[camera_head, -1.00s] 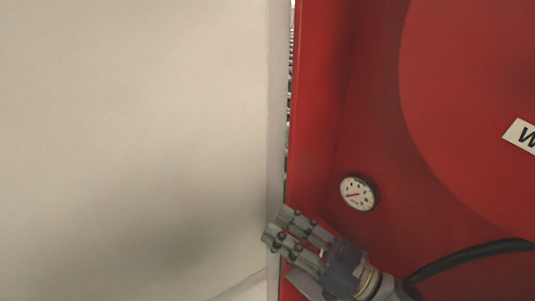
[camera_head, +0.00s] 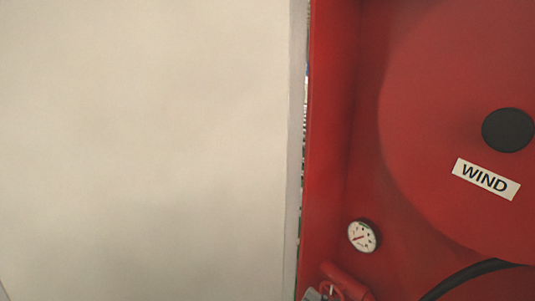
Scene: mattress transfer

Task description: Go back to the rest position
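Neither of my grippers can be made out in the head view. A small grey piece shows at the bottom edge beside a red valve-like fitting (camera_head: 346,282); I cannot tell whether it belongs to that fitting. A large pale flat panel (camera_head: 140,150) fills the left half of the view. No mattress can be identified.
A red cabinet (camera_head: 335,120) stands close on the right. It holds a large red disc (camera_head: 430,110) with a black hub (camera_head: 508,130), a "WIND" label (camera_head: 486,179), a round gauge (camera_head: 362,236) and a black hose (camera_head: 465,278). A narrow gap separates panel and cabinet.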

